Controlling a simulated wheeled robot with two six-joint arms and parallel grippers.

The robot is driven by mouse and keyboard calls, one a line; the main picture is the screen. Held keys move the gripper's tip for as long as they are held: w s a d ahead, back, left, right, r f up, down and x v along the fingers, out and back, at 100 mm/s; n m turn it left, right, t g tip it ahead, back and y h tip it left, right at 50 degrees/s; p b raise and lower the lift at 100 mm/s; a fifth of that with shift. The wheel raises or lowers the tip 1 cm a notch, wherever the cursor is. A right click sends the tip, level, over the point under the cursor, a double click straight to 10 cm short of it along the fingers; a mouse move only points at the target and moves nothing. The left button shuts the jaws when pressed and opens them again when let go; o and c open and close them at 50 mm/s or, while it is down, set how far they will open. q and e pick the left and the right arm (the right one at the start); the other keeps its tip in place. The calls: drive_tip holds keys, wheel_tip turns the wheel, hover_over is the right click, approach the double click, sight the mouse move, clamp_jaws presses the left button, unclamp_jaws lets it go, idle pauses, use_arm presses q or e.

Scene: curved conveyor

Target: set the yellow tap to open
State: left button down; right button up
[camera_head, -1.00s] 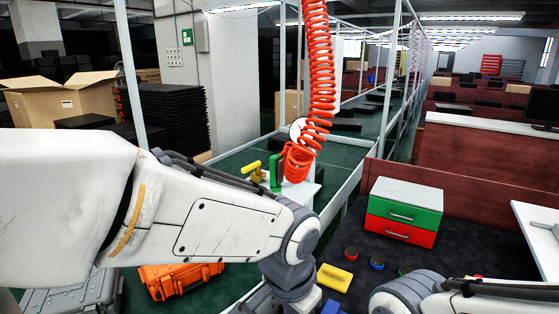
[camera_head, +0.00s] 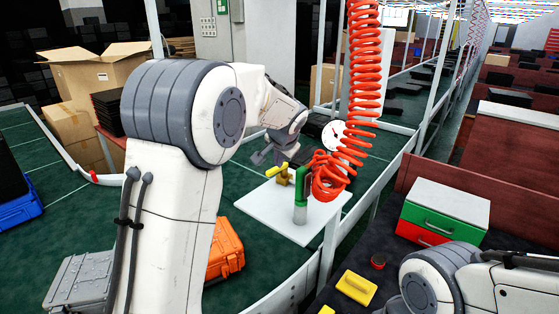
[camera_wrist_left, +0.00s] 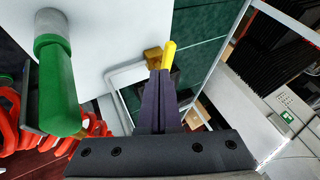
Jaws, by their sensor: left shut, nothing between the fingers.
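The yellow tap (camera_head: 282,174) is a small brass-coloured body with a yellow handle, at the far left part of a white shelf. In the left wrist view its yellow handle (camera_wrist_left: 169,54) shows just past my fingertips, and its brass body is left of it. My left gripper (camera_head: 261,157) is shut and empty, close to the tap on its left and far side. In the left wrist view the dark fingers (camera_wrist_left: 160,76) are together and overlap the tap's lower part. I cannot tell whether they touch it. My right gripper is out of view.
A green-handled tool (camera_head: 301,190) stands on the white shelf (camera_head: 309,228), beside a red coiled hose (camera_head: 362,85). A round gauge (camera_head: 333,134) is behind. A green-and-red drawer box (camera_head: 443,212) and a yellow block (camera_head: 356,287) are at the right.

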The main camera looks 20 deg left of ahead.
sight(277, 169)
use_arm(q)
drive_tip(key=p+x, duration=0.1)
drive_tip(key=x, duration=0.2)
drive_tip(key=p+x, duration=0.1)
drive_tip(key=x, duration=0.3)
drive_tip(key=shift+w+d, duration=0.1)
drive_tip(key=shift+d, duration=0.1)
drive_tip(key=shift+w+a+f, duration=0.15)
drive_tip(key=shift+w+f, duration=0.1)
drive_tip(key=shift+f, duration=0.2)
